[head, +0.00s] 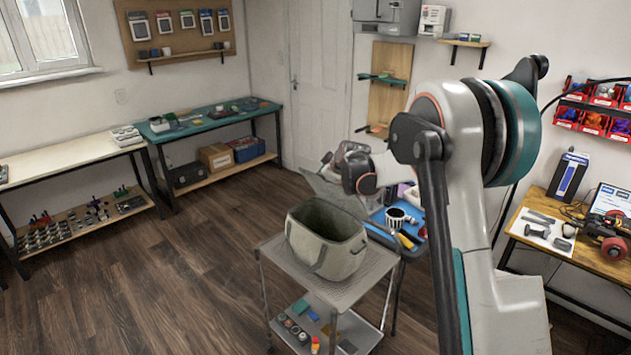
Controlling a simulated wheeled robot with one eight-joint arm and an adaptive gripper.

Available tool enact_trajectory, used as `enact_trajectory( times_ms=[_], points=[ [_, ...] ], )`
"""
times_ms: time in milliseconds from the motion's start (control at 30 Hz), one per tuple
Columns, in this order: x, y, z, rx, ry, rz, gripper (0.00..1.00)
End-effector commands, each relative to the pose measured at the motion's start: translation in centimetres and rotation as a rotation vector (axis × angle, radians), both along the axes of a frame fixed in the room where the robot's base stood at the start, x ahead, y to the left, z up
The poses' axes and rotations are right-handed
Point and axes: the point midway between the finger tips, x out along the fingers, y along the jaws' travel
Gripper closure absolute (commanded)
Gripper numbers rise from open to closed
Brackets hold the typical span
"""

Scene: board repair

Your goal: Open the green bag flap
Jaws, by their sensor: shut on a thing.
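The grey-green bag (322,256) stands upright on the top shelf of a metal cart. Its mouth is open and I can see into its dark inside from above. The bag flap (338,192) is raised behind the mouth, tilted up toward the back right. My gripper (327,160) is above and behind the bag, at the flap's upper edge, and is shut on the flap. The fingertips are small here, and the exact grip is partly hidden by the gripper's body.
The cart's top (282,257) has a small free strip around the bag. Close behind on the right, a blue-topped table (379,217) holds a striped cup (395,219) and tools. A wooden table (555,246) stands at the right. The wooden floor at left is clear.

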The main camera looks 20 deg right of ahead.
Motion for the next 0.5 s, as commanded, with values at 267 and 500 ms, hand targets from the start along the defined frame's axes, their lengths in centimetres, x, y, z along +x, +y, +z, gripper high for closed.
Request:
enact_trajectory(
  times_ms=[267, 500],
  points=[
    [2.7, -4.9, 2.3, 0.216, 0.123, -0.004, 1.0],
    [4.2, -7.4, 2.8, 0.335, 0.192, -0.003, 1.0]
  ],
)
